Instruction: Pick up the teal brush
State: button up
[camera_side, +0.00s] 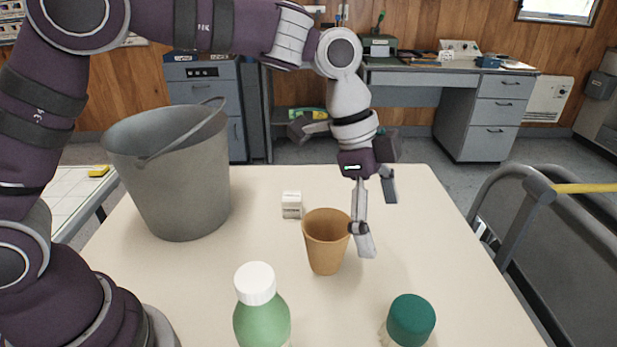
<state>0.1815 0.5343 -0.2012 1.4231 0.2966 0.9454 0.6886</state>
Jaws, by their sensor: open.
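The teal brush (411,318) is at the bottom right of the side view, near the table's front edge. I see its rounded teal top and a little of a pale part below it; the rest is cut off by the picture's edge. My gripper (377,225) points down over the table, behind the brush and slightly left of it in the picture. Its two fingers are apart, with nothing between them. One fingertip shows just right of the paper cup's rim; I cannot tell whether they touch.
A brown paper cup (325,248) stands mid-table, with a small white box (292,204) behind it. A green bottle with a white cap (261,312) stands at the front. A grey bucket (178,185) stands at the left. The table's right side (450,240) is clear.

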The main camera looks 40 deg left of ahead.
aim_at(412, 308)
jog(key=shift+m+g+h, duration=0.4)
jog(key=shift+m, duration=0.5)
jog(key=x, duration=0.4)
jog(key=d+x, duration=0.1)
jog(key=x, duration=0.8)
jog(key=shift+s+d+f, duration=0.1)
jog(key=shift+d, duration=0.2)
jog(key=c, duration=1.3)
